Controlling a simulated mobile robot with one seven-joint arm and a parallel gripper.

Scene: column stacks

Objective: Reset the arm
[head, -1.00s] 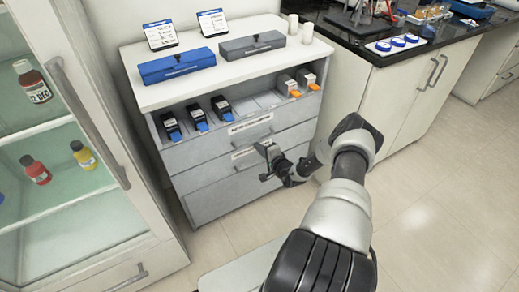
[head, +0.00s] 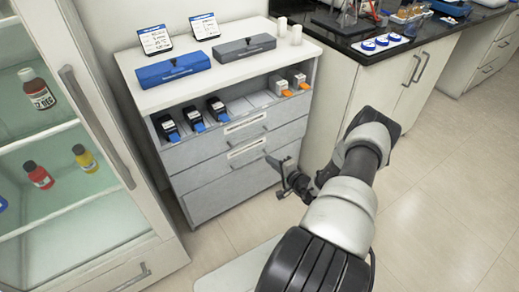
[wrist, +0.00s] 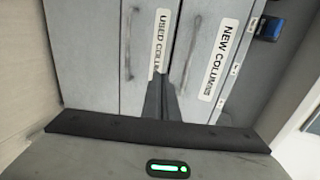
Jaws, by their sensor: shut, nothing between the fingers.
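My gripper (head: 281,178) is in front of the grey drawer cabinet (head: 225,188) in the head view, at the height of its lower drawers, apart from it. In the wrist view its dark fingers (wrist: 163,100) are together with nothing between them. Beyond them are the cabinet's drawer fronts. One label reads "NEW COLUMNS" (wrist: 227,58), and another, partly hidden, begins "USED COLUM" (wrist: 160,42). Both drawers look closed.
A blue box (head: 172,69) and a grey box (head: 244,47) lie on the cabinet top. Several column holders with blue or orange tabs sit in the open shelf. A glass-door cabinet (head: 90,95) stands left. A dark counter (head: 378,52) stands right. Floor at right is clear.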

